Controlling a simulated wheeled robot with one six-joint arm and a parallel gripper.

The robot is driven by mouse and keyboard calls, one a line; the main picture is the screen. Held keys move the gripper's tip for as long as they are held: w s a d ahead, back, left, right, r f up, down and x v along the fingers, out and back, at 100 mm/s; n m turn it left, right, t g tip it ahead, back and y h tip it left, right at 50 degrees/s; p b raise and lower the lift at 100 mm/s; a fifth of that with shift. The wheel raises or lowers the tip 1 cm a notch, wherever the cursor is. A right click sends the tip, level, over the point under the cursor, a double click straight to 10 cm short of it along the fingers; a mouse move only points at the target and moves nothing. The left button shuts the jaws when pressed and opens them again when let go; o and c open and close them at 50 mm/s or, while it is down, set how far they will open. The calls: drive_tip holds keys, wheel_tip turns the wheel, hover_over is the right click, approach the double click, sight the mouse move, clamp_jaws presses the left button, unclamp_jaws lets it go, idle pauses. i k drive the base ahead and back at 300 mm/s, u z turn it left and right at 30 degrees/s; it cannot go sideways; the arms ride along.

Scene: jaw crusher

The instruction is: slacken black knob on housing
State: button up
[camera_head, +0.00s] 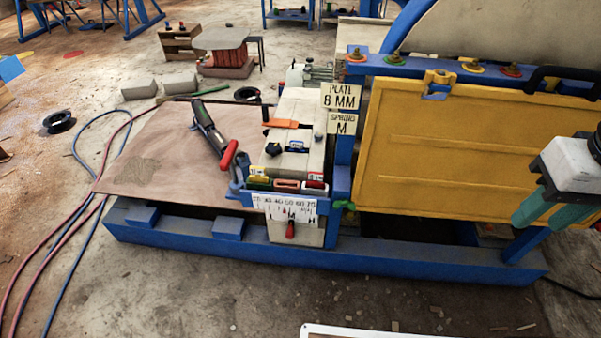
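The housing (310,167) is a pale box on the blue frame, left of the yellow guard panel. A small black knob (273,150) sits on the left of its top. A dark blue knob (297,146) is to its right, by a slot. An orange lever (281,123) lies behind them. On the front is a scale plate (285,208) with a red pointer (290,229). The white, black and teal end part of my arm (572,165) shows at the right edge, far from the black knob.
A red-handled tool (214,137) lies on the brown sheet (175,150), close left of the housing. Small coloured blocks (287,185) line the housing's front edge. Signs (341,96) read "PLATE 8 MM" and "SPRING M". Hoses (75,215) run across the floor at left.

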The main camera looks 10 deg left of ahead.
sight(273, 149)
drive_tip(key=k, duration=0.5)
drive_tip(key=u, duration=1.4)
drive_tip(key=i, duration=1)
drive_tip(key=z, duration=1.35)
drive_tip(key=i, duration=0.5)
